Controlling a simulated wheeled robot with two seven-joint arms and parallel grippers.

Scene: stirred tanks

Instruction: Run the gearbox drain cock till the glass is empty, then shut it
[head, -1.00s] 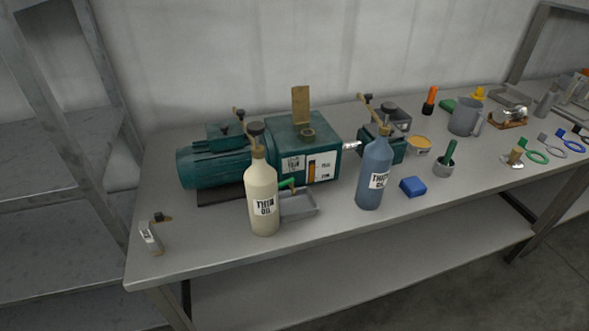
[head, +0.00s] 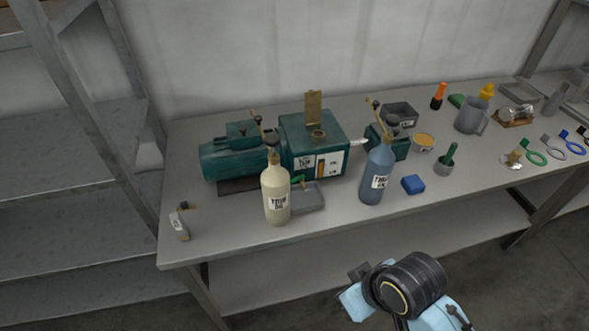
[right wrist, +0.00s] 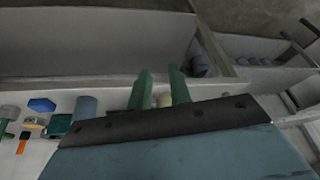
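The green gearbox (head: 312,143) stands on the bench behind the bottles, with a flap standing up from its top. Its sight glass (head: 321,168) shows amber on the front face. The drain cock (head: 299,179) shows a green handle low on the front, partly behind the cream bottle; its exact setting is unclear. A grey tray (head: 309,197) sits below it. My right gripper (right wrist: 161,76) shows two green fingers apart, with nothing gripped between them. Part of my right arm shows low in the head view, in front of the bench. My left gripper is out of view.
A cream oil bottle (head: 276,200) and a blue oil bottle (head: 376,178) stand near the front. The bench's front-left surface is mostly clear.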

